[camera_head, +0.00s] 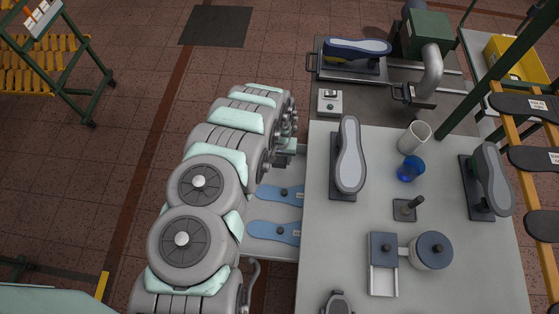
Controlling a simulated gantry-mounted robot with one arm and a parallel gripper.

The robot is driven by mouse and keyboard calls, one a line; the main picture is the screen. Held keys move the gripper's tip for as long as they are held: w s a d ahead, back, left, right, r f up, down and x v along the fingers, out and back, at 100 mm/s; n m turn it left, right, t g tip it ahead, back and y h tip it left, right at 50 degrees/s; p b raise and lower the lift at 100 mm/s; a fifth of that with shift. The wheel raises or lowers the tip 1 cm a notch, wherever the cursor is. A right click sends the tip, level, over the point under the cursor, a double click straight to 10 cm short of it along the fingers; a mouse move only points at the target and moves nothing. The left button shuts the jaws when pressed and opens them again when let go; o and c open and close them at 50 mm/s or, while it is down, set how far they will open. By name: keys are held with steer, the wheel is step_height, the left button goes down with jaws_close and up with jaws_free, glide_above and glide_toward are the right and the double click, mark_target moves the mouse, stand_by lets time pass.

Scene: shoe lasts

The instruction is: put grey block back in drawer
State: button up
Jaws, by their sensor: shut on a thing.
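My arm fills the left centre, and my gripper (285,153) is largely hidden by its links, beside the table's left edge. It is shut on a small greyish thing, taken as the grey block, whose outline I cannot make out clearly. A pale drawer (266,212) stands pulled out from the table's left side, just below my gripper in the picture. Two blue sole-shaped templates, an upper one (280,194) and a lower one (273,232), lie in it. My arm covers the drawer's left part.
The grey table (440,215) bears a shoe last (350,158) near its left edge, a white cup (413,138), a blue glass (410,169), a small post (408,208) and a box with a round pot (431,250). A machine (425,60) stands behind.

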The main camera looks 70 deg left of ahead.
mark_target(279, 164)
steer(key=shift+f, duration=2.05)
steer(key=shift+a, duration=0.1)
steer(key=shift+f, duration=0.2)
steer(key=o, duration=1.3)
steer(key=shift+r, duration=0.1)
step_height(279, 164, up, 11)
steer(key=shift+r+p, duration=0.15)
steer(key=shift+p, duration=1)
steer(key=shift+r+p, duration=0.45)
steer(key=shift+r, duration=0.05)
